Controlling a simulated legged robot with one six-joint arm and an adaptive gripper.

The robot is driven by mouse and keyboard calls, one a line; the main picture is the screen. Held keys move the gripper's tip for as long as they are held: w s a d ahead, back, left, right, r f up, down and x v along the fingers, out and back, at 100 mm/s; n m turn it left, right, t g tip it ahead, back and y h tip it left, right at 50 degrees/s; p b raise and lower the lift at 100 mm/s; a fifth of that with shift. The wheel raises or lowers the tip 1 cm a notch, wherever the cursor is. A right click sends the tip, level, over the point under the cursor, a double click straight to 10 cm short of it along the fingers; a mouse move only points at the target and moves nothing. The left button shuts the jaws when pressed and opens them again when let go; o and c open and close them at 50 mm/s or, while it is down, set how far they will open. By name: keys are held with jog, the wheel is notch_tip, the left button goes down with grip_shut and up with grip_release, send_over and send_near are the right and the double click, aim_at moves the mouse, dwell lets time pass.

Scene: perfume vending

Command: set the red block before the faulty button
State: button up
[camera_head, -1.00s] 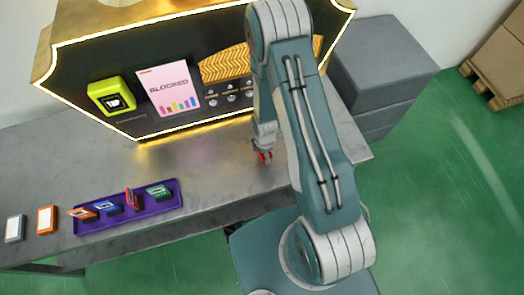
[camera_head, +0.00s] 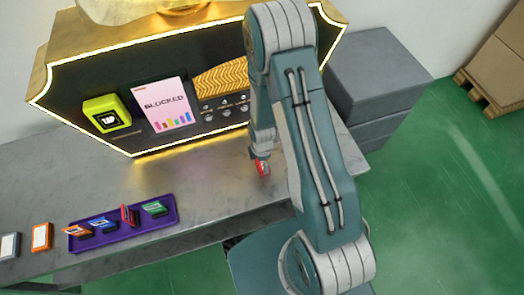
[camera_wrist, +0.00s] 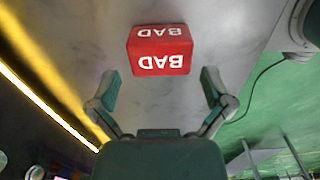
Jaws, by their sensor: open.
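The red block (camera_head: 263,168), marked BAD, rests on the grey counter in front of the vending machine. In the wrist view the red block (camera_wrist: 158,62) lies just beyond my fingertips, apart from both. My gripper (camera_wrist: 158,82) is open and empty, with one finger on each side of the picture. In the head view my gripper (camera_head: 261,153) is just above and behind the block. A row of small round buttons (camera_head: 226,106) is on the machine's dark front panel. My arm hides the right part of that panel, and I cannot tell which button is faulty.
The machine has a yellow-green reader (camera_head: 106,114) and a BLOCKED sign (camera_head: 163,104). A purple tray (camera_head: 125,235) with several coloured cards stands at the counter's left, with orange (camera_head: 41,237) and grey (camera_head: 9,245) cards beside it. The counter (camera_head: 215,178) between tray and block is clear.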

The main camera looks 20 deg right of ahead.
notch_tip(320, 180, up, 28)
jog(key=s+m+t, duration=0.2)
jog(key=m+t, duration=0.1)
jog(key=m, duration=0.5)
jog(key=s+r+m+t, duration=0.2)
jog(key=s+r+m, duration=0.8)
jog(key=s+r, duration=0.2)
notch_tip(320, 180, up, 2)
jog(key=shift+r+t, duration=0.1)
jog(key=shift+t, duration=0.2)
